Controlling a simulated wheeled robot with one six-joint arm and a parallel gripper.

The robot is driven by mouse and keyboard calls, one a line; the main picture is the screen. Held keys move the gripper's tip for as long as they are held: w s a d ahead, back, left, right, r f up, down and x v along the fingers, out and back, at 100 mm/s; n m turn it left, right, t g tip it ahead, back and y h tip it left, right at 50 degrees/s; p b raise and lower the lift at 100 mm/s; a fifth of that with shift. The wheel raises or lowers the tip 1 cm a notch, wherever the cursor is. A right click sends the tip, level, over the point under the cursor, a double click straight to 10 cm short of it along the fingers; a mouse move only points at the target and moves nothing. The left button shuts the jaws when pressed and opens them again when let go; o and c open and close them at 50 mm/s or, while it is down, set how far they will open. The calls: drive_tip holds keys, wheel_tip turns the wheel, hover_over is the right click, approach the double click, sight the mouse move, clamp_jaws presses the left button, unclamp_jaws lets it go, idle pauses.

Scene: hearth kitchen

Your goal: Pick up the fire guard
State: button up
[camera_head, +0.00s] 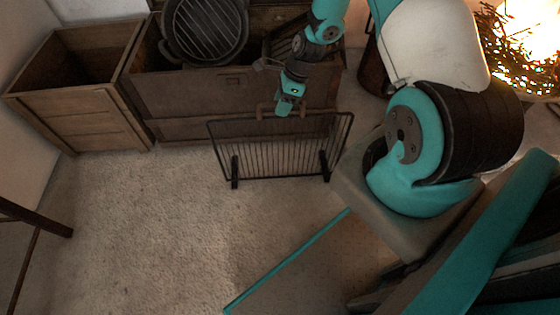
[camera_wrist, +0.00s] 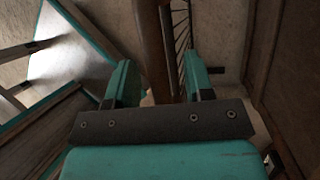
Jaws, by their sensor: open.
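The fire guard (camera_head: 280,158) is a dark metal frame with thin upright bars. It stands upright on two feet on the carpet, in front of wooden crates. A brown handle (camera_head: 262,110) rises from its top edge. My gripper (camera_head: 284,110) is at the top edge, by the handle. In the wrist view my gripper (camera_wrist: 161,88) is open, with a brown bar (camera_wrist: 153,45), seemingly the handle, running between the teal fingers. Some of the guard's bars (camera_wrist: 183,35) show near the right finger. I cannot tell whether the fingers touch the handle.
Wooden crates (camera_head: 85,130) stand along the wall behind the guard. A round black grill pan (camera_head: 205,30) leans on them. Bright fire and twigs (camera_head: 525,55) are at the upper right. A dark wooden leg (camera_head: 35,218) is at the left. The carpet (camera_head: 150,235) in front is clear.

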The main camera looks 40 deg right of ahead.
drive_tip(key=shift+f, duration=0.25)
idle(0.5)
clamp_jaws()
